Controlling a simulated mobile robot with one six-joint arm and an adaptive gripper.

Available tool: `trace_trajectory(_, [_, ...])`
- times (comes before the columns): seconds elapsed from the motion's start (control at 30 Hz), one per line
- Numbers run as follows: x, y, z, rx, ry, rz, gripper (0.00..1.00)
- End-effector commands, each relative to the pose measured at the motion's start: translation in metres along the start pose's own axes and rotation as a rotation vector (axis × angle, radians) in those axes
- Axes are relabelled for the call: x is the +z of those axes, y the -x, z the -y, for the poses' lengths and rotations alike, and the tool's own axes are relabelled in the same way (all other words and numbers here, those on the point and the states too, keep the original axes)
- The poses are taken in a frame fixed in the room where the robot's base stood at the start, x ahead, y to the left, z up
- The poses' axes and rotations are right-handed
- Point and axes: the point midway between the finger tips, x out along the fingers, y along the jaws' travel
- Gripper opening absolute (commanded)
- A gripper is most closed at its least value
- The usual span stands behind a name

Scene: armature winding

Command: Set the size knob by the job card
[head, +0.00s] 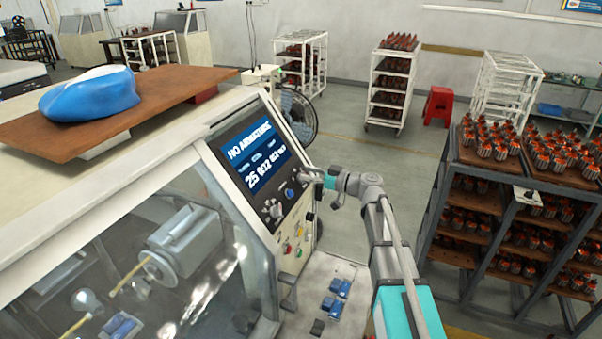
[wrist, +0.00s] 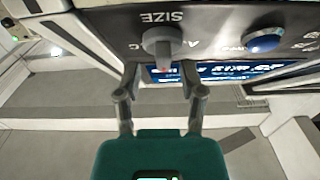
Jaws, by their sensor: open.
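The size knob (wrist: 161,42) is grey and round, under an upside-down SIZE label in the wrist view. Its ridge ends in a reddish tip pointing down in the picture. A letter C shows left of it and an A right of it. My gripper (wrist: 160,76) is open and empty, its two fingertips spread to either side just short of the knob; I cannot tell whether they touch it. In the head view my gripper (head: 312,177) is at the right side of the panel and hides the knob. I cannot make out a job card for certain.
A screen (head: 257,153) reads "NO ARMATURES" above smaller figures. A blue button (wrist: 263,41) sits beside the size knob. A rack (head: 462,157) of armatures stands right of my arm, with open floor behind.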

Motion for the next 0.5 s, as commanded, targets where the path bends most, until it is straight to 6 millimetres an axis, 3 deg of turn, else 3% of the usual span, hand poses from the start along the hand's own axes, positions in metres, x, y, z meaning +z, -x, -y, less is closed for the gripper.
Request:
trace_trajectory(0.2, [0.0000,-0.0134,-0.0002,0.000,0.000,0.000,0.51])
trace_trajectory(0.5, [0.0000,-0.0150,-0.0001,0.001,0.000,0.000,0.51])
